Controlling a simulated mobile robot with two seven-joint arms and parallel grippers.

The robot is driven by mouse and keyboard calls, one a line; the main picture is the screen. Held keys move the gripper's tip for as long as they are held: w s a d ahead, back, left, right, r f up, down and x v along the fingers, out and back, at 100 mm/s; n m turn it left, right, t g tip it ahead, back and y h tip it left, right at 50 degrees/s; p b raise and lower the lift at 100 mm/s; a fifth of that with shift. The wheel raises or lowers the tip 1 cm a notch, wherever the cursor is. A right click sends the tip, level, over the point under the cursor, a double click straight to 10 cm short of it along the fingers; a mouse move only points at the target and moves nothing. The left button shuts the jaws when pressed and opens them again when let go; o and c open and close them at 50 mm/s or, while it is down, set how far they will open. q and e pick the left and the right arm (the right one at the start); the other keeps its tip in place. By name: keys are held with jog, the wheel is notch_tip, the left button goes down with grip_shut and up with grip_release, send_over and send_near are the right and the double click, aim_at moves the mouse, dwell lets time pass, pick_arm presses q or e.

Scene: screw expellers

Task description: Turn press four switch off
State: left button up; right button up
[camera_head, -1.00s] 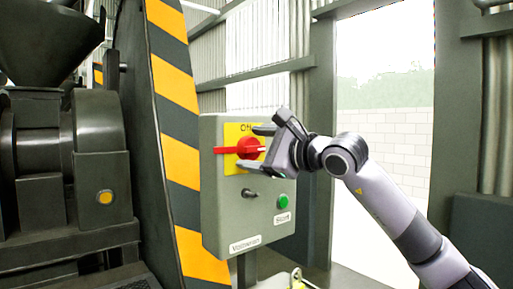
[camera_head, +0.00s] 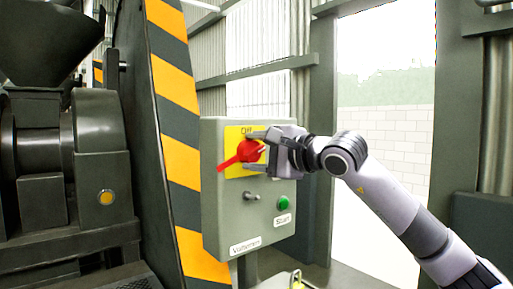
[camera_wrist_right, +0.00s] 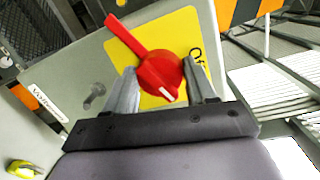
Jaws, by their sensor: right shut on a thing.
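The red rotary switch (camera_head: 241,154) sits on a yellow plate (camera_head: 236,133) on the grey control box (camera_head: 215,212). Its long handle is tilted, pointing down and left in the head view. The label above it seems to read "Off". My right gripper (camera_head: 256,150) reaches in from the right, with a finger above and a finger below the knob. In the right wrist view, the two fingers (camera_wrist_right: 165,88) stand on either side of the round part of the red switch (camera_wrist_right: 158,72), shut on it. My left gripper is not in view.
Below the switch are a small toggle (camera_head: 249,194), a green button (camera_head: 283,202) labelled "Start" and a "Voltmeter" label (camera_head: 245,245). A black and yellow striped panel (camera_head: 181,150) stands left of the box. A dark press (camera_head: 75,160) with an orange button stands further left.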

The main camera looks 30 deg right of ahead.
jog(key=n+p, duration=0.1)
jog(key=n, duration=0.2)
jog(key=shift+n+g, duration=0.3)
jog(key=n+h+p, duration=0.1)
jog(key=n, duration=0.2)
jog(key=shift+a, duration=0.1)
jog(key=n+h+p, duration=0.1)
jog(key=n, duration=0.4)
jog(key=shift+f, duration=0.2)
jog(key=o, duration=1)
jog(key=shift+o, duration=0.2)
